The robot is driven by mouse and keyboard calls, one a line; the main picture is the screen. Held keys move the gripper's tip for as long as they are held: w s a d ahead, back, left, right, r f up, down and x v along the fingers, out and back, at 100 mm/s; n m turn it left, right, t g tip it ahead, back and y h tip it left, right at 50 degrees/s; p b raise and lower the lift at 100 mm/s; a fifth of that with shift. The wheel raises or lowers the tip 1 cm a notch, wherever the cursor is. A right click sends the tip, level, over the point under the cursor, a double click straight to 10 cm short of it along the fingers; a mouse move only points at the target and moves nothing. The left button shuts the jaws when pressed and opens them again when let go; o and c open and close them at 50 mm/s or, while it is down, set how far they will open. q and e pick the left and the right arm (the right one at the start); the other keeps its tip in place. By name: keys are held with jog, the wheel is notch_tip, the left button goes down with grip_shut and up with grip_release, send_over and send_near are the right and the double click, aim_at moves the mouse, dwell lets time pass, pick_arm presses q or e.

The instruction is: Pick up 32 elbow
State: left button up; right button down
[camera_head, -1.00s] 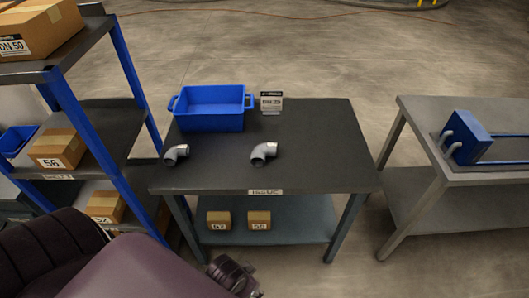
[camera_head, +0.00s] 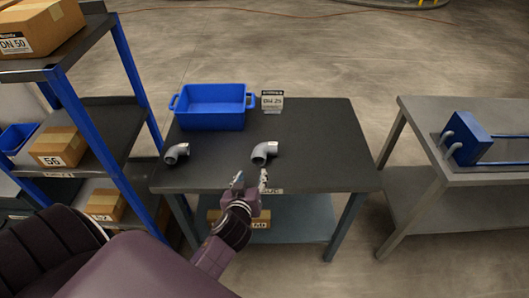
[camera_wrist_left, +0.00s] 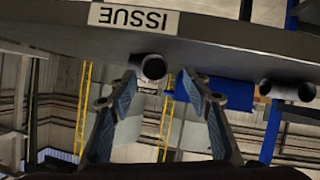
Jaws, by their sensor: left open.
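Two grey pipe elbows lie on the dark issue table (camera_head: 315,140). One elbow (camera_head: 264,152) is near the table's middle and the other elbow (camera_head: 176,153) is at its left; I cannot read a size on either. My left gripper (camera_head: 250,180) is open and empty at the table's front edge, just in front of the middle elbow. In the left wrist view, the picture is upside down; the middle elbow (camera_wrist_left: 152,66) shows between the open fingers (camera_wrist_left: 163,85), beyond their tips, and the other elbow (camera_wrist_left: 290,90) is at the right. My right gripper is not seen.
A blue bin (camera_head: 212,108) and a small sign (camera_head: 272,101) stand at the table's back. A shelf with boxes (camera_head: 60,147) is close on the left. Another table (camera_head: 500,178) with a blue unit (camera_head: 468,138) is at the right. The table's right half is clear.

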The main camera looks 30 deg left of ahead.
aim_at(258, 160)
pick_arm(q)
jog(key=shift+w+r+t, duration=0.15)
jog(key=shift+w+t, duration=0.15)
jog(key=shift+w, duration=0.6)
jog(key=p+x, duration=0.1)
jog(key=x, duration=0.5)
jog(key=shift+a+r, duration=0.1)
jog(key=shift+a, duration=0.1)
jog(key=shift+w+a+f, duration=0.2)
jog(key=shift+w+f, duration=0.1)
jog(key=shift+w, duration=0.25)
jog(key=c, duration=1)
jog(key=shift+r, duration=0.1)
